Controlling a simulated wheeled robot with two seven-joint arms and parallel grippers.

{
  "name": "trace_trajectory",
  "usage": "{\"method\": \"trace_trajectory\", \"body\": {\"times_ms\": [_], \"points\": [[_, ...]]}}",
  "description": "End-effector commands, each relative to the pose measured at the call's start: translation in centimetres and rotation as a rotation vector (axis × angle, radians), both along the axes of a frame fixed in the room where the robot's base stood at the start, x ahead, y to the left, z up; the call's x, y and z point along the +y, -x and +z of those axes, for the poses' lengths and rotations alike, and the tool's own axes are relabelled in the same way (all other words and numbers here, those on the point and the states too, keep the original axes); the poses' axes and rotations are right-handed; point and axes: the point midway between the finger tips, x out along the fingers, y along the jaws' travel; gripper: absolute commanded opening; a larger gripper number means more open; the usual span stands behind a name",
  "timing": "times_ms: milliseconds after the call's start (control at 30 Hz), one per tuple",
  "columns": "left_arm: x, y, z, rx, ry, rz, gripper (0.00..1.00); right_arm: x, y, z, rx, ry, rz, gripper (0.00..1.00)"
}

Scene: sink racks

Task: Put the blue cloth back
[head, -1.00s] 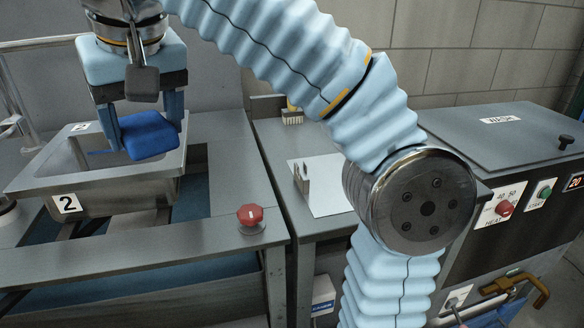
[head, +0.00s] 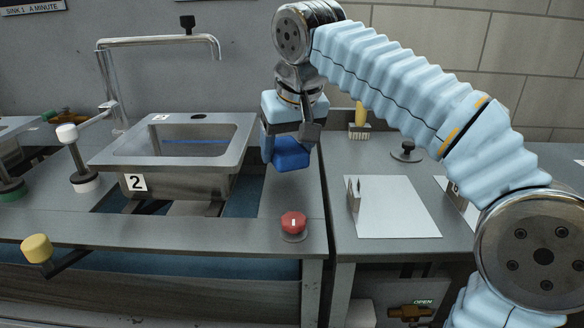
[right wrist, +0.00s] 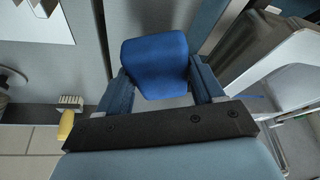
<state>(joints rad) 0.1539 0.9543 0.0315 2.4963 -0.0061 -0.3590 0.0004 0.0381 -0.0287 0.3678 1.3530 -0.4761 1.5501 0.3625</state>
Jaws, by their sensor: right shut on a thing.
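The blue cloth (head: 292,155) is a dark blue folded pad held in my right gripper (head: 288,148). In the head view it hangs above the counter strip just right of the sink basin marked 2. The right wrist view shows the cloth (right wrist: 155,66) between the two blue fingers of the right gripper (right wrist: 163,92), which are shut on it. A white sheet or board (head: 392,206) lies on the right counter with a small upright holder (head: 353,194) at its left edge. My left gripper is not in view.
The sink basin (head: 215,160) stands left of the gripper, with a tall tap (head: 160,40) behind it. A red button (head: 293,223) is at the counter's front. A yellow-handled brush (head: 360,120) and a dark knob (head: 407,151) stand farther back on the right counter.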

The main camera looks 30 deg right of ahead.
Motion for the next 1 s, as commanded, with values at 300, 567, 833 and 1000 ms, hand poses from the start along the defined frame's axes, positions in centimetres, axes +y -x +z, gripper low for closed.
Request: {"method": "trace_trajectory", "body": {"times_ms": [300, 567, 833, 1000], "points": [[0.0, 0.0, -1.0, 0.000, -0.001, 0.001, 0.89, -1.3, -0.6, -3.6, 0.001, 0.000, 0.000, 0.38], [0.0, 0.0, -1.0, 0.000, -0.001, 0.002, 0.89, -1.3, -0.7, -4.8, -0.001, -0.001, 0.000, 0.38], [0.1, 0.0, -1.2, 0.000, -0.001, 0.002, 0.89, -1.3, -0.7, -5.1, -0.001, -0.001, 0.000, 0.72], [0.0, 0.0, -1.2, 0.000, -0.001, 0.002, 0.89, -1.3, -0.7, -5.1, -0.001, -0.001, 0.000, 0.93]]}}
